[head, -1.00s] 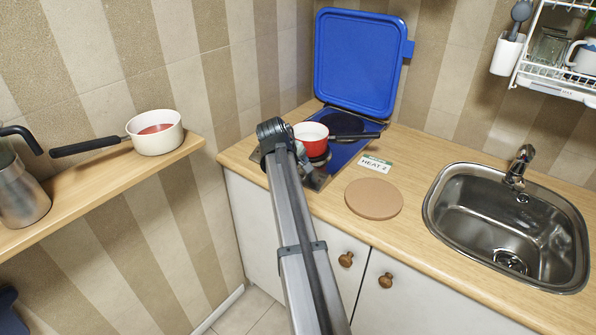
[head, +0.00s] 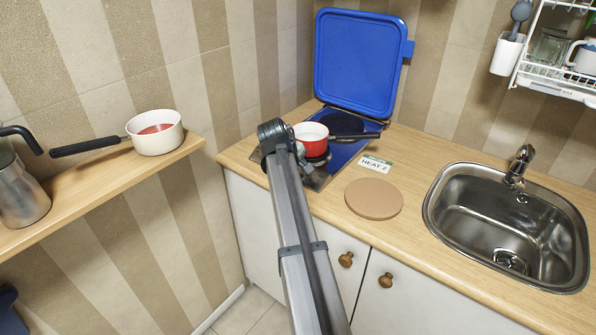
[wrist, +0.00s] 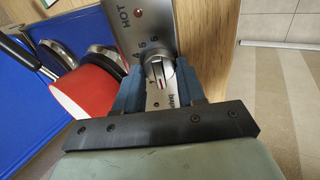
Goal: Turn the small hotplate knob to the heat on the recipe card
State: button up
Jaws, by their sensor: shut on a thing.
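The knob (wrist: 158,72) is a round silver dial on a metal panel, seen in the wrist view. A red-marked bar crosses its face. My gripper (wrist: 159,75) is shut on it, with a blue finger on either side. Some dial numbers show above the knob; the fingers hide others, so I cannot tell the exact setting. The recipe card (head: 375,164) lies on the worktop in the head view and reads HEAT 2. The hob (head: 346,150) has its blue lid (head: 360,62) raised. In the head view my arm hides the knob and gripper.
A red pan (head: 311,138) with a dark handle stands on the hob, close beside my arm; it also shows in the wrist view (wrist: 85,90). A round board (head: 374,199) lies in front of the card. The sink (head: 510,220) is at the right.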

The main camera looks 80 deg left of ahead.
jog(key=shift+m, duration=0.3)
jog(key=m, duration=0.5)
jog(key=shift+w, duration=0.1)
jog(key=m, duration=0.6)
dwell(0.5)
jog(key=o, duration=1)
jog(key=shift+o, duration=0.2)
jog(key=shift+r, duration=0.15)
jog(key=v, duration=1.3)
jog(key=shift+r, duration=0.25)
